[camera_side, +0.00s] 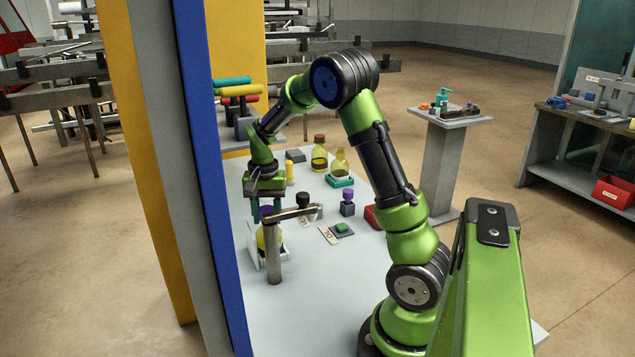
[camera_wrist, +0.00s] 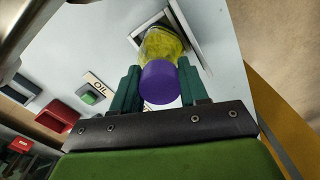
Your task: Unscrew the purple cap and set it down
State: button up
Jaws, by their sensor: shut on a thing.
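The purple cap (camera_wrist: 160,84) sits between the two dark green fingers of my gripper (camera_wrist: 158,76) in the wrist view, and the gripper is shut on it. In the side view, the cap (camera_side: 266,212) shows just under my gripper (camera_side: 266,204). The bottle with yellow contents (camera_wrist: 162,43) lies right behind the cap in the wrist view and stands in a white holder (camera_wrist: 138,38). In the side view a metal post partly hides the bottle (camera_side: 261,238). The cap and bottle look in line; I cannot tell whether they still touch.
A metal post with a crossbar (camera_side: 273,255) stands close beside the bottle. A purple-topped dark block (camera_side: 347,204), a green button box (camera_side: 342,228) and a yellow bottle on a teal base (camera_side: 340,163) share the table. A tall blue-edged divider (camera_side: 205,190) stands at left. The near tabletop is clear.

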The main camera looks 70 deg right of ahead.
jog(key=shift+n, duration=1)
jog(key=shift+n, duration=0.9)
jog(key=shift+n, duration=0.8)
jog(key=shift+n, duration=0.9)
